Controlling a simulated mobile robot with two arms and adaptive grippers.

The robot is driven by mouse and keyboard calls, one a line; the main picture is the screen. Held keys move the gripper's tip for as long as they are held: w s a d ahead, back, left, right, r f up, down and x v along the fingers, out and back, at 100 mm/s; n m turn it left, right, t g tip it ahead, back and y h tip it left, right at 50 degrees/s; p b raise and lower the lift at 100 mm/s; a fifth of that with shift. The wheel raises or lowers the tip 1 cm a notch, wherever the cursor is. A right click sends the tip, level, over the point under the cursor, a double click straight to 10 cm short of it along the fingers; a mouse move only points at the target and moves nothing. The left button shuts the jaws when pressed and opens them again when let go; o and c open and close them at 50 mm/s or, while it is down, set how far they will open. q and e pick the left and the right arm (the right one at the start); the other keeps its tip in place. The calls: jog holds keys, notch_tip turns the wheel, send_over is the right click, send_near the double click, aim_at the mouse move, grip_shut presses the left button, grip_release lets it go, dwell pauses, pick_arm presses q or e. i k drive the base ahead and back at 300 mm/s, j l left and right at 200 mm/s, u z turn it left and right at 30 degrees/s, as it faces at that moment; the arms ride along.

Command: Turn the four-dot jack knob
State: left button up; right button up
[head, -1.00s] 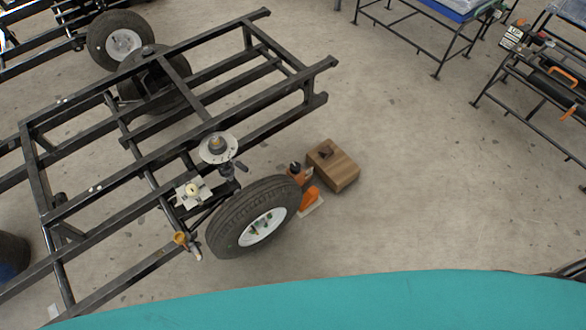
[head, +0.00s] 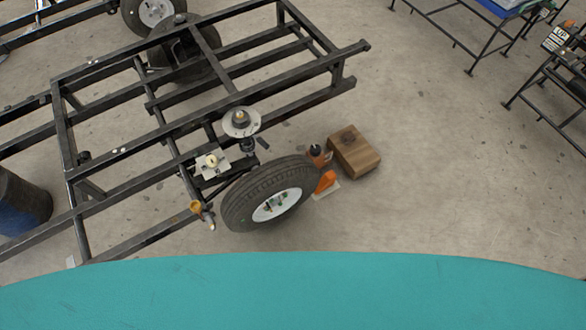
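I cannot pick out a four-dot knob for certain; any dots are too small to read. On the black trailer frame (head: 213,140), a round pale disc (head: 241,122) with a metal knob-like centre sits above a dark post. A white plate (head: 211,163) with a small cream round piece is to its lower left. A brass-coloured fitting (head: 196,206) is lower still, at the end of a dark bar. The black tyre (head: 245,192) with a white hub (head: 277,205) stands to the right of these. Neither of my grippers shows in the head view.
An orange piece (head: 326,181) and a wooden block (head: 354,152) sit on the floor right of the tyre. A dark blue drum (head: 22,198) is at the left edge. Black racks (head: 465,45) stand at the upper right. The concrete floor (head: 440,180) at right is clear.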

aim_at(315, 149)
jog(key=i+l+u, duration=0.4)
jog(key=l, duration=0.65)
jog(key=i+l+u, duration=0.1)
jog(key=l+u, duration=0.3)
jog(key=l, duration=0.65)
jog(key=l+u, duration=0.4)
jog(key=l, duration=0.7)
jog(key=l+u, duration=0.1)
jog(key=u, duration=0.25)
jog(key=l+u, duration=0.15)
jog(key=u, duration=0.2)
jog(key=i+j+z, duration=0.2)
jog(key=j, duration=0.3)
jog(key=k, duration=0.1)
